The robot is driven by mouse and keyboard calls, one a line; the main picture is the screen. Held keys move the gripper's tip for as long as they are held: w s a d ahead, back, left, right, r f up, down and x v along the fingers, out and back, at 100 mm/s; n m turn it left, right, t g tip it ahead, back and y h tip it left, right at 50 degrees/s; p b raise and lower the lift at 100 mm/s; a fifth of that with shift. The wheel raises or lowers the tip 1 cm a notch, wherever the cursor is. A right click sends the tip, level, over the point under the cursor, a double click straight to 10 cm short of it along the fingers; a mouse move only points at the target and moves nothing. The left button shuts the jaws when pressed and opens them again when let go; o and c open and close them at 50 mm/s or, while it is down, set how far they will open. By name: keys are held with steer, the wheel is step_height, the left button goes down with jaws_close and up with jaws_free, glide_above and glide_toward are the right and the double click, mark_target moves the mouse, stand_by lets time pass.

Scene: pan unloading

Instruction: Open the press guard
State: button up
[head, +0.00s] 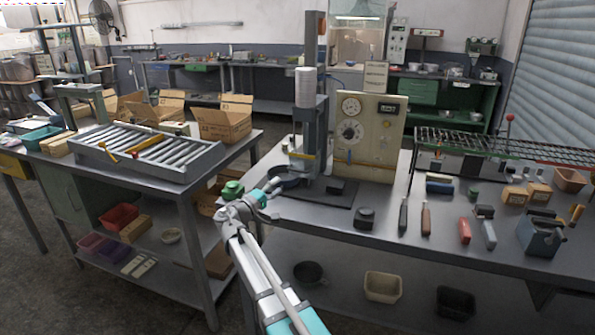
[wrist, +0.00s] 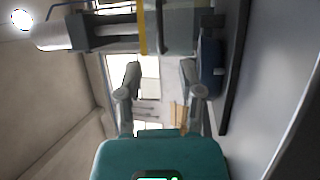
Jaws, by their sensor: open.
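The press (head: 314,130) stands near the left end of the right-hand bench, with a tall grey column and a white cylinder (head: 305,86) at its top. Its guard (head: 303,160) is a clear panel with a yellow strip, low at the front of the press. In the wrist view the clear panel (wrist: 178,28) and yellow strip (wrist: 143,28) cross the top, beyond the fingertips. My gripper (head: 290,178) is close in front of the guard at the press's left. In the wrist view its two fingers (wrist: 160,70) are apart with nothing between them. I cannot tell whether either finger touches the guard.
A beige control box (head: 366,140) with dials stands right of the press. A small black block (head: 365,217) and several hand tools (head: 426,218) lie on the bench's front. A wire rack (head: 500,146) is farther right. A roller conveyor (head: 150,150) sits on the left table, across a gap.

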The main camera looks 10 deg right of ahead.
mark_target(297, 171)
steer(key=p+x, duration=0.1)
steer(key=x, duration=0.9)
steer(key=shift+w+d+p, duration=0.15)
steer(key=shift+p, duration=0.15)
jaws_close()
steer(key=shift+r, duration=0.1)
